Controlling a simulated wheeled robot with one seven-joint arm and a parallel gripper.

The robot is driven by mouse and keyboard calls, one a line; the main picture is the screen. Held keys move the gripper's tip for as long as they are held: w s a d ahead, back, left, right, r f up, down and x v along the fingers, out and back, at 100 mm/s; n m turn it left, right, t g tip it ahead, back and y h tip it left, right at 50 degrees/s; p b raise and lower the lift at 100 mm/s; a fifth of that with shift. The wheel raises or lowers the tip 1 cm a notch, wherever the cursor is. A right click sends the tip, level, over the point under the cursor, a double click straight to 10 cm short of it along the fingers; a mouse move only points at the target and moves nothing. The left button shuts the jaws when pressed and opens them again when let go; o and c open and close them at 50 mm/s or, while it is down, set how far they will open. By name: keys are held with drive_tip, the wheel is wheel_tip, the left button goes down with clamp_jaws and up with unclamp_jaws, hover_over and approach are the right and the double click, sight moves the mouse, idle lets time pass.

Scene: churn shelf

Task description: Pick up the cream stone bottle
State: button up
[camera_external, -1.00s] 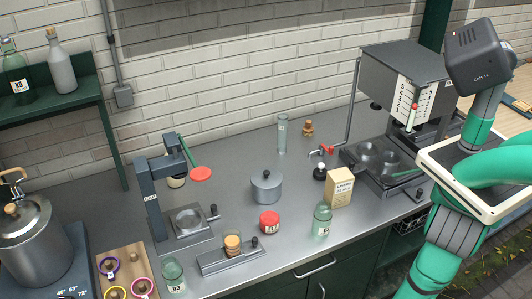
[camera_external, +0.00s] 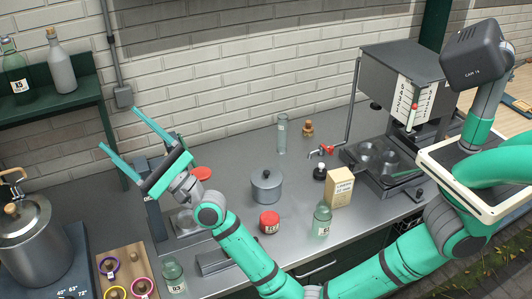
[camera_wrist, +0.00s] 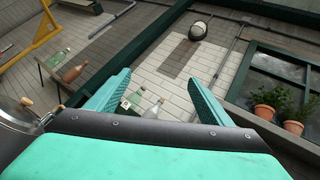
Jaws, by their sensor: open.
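The cream stone bottle (camera_external: 61,68) looks pale grey, with a cork in its neck. It stands upright on the dark green wall shelf (camera_external: 80,101) at upper left. In the wrist view the pale bottle (camera_wrist: 154,110) shows between my fingers, small and partly cut off below by my gripper's body. My gripper (camera_external: 120,129) is open and empty, raised to the right of the shelf and lower than the bottle, with its fingers pointing up and left. Its spread fingers also show in the wrist view (camera_wrist: 164,76).
A green glass bottle (camera_external: 15,68) stands left of the stone bottle on the same shelf. A metal churn (camera_external: 28,243) stands below. A press (camera_external: 153,210) is under my wrist.

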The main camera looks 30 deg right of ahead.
drive_tip(key=w+d+r+m+t+h, duration=0.2)
drive_tip(key=w+d+r+m+t, duration=0.3)
drive_tip(key=d, duration=0.4)
drive_tip(key=w+d+f+m+h, duration=0.3)
drive_tip(key=w+d+h, duration=0.1)
drive_tip(key=w+d, duration=0.25)
drive_tip(key=w+d+f+m+h, duration=0.3)
drive_tip(key=w+d, duration=0.2)
drive_tip(key=d, duration=0.2)
drive_tip(key=w+f+g+h, duration=0.2)
drive_tip(key=w+f+g, duration=0.55)
drive_tip(key=f, duration=0.75)
drive_tip(key=w+a+f+n+g, duration=0.1)
drive_tip(key=a+f+g, duration=0.15)
drive_tip(key=f, duration=0.65)
drive_tip(key=w+a+f+g, duration=0.1)
drive_tip(key=f+g, duration=0.2)
drive_tip(key=f, duration=0.5)
drive_tip(key=shift+f+x, duration=0.2)
drive_tip(key=shift+x, duration=2.5)
drive_tip(key=shift+f+x, duration=0.15)
drive_tip(key=shift+x, duration=2.6)
drive_tip(key=shift+s, duration=0.2)
